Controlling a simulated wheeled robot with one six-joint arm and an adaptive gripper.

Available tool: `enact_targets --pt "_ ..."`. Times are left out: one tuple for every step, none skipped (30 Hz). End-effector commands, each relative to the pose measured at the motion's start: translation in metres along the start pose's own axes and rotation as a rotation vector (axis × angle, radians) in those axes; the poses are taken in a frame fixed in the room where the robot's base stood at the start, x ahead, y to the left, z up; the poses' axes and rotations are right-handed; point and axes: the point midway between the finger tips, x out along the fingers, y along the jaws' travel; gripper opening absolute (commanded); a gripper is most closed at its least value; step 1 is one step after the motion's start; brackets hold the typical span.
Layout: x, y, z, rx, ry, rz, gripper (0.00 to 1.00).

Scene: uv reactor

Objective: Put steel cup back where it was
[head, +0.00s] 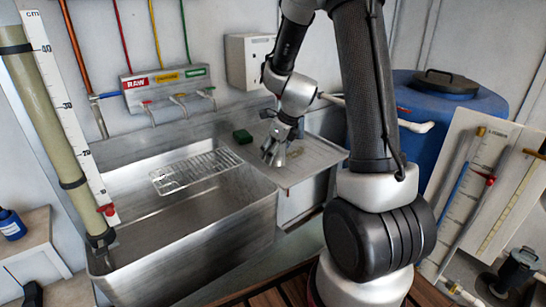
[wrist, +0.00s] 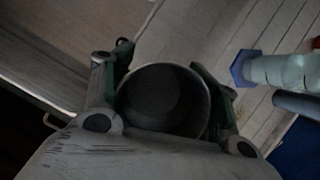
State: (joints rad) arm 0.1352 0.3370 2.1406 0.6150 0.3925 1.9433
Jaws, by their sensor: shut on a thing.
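The steel cup (wrist: 165,98) is a round, dark grey metal cup, seen in the wrist view from above into its open mouth. My gripper (head: 274,152) is shut on it, with one finger on each side of the cup. In the head view they are over the ribbed drainboard (head: 308,160) at the right of the sink. The cup is small there and partly hidden by the fingers. I cannot tell whether its bottom touches the board.
A clear cylinder with a blue six-sided base (wrist: 246,68) lies right of the cup in the wrist view. A green sponge (head: 242,136) sits on the sink's back edge. A wire rack (head: 196,168) spans the sink basin (head: 190,235). A blue barrel (head: 470,105) stands right.

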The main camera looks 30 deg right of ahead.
Motion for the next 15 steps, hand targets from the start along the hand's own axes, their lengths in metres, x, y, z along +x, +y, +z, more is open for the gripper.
enact_targets --pt "0.008 0.000 -0.004 0.002 0.003 0.002 0.10" --pt "0.011 0.000 -0.005 0.001 0.002 0.002 0.10" --pt "0.015 0.000 -0.006 0.001 0.001 0.001 0.10" --pt "0.017 0.000 -0.007 0.000 0.001 0.001 0.10" --pt "0.018 0.000 -0.007 0.000 0.001 0.000 0.10" --pt "0.018 0.000 -0.008 0.000 0.000 0.000 0.10" --pt "0.018 0.000 -0.007 -0.001 0.000 0.000 0.10" --pt "0.018 0.000 -0.007 -0.001 0.000 0.000 0.10" --pt "0.018 0.000 -0.007 -0.001 0.000 0.000 0.10" --pt "0.018 0.000 -0.007 -0.001 0.000 0.000 0.10" --pt "0.018 0.000 -0.007 -0.001 0.000 0.000 0.10" --pt "0.018 0.000 -0.007 -0.001 0.000 0.000 0.10" --pt "0.018 0.000 -0.008 -0.001 0.000 0.000 0.10" --pt "0.019 0.000 -0.008 -0.001 0.000 0.000 0.10" --pt "0.020 0.000 -0.009 -0.001 0.001 0.000 0.10"
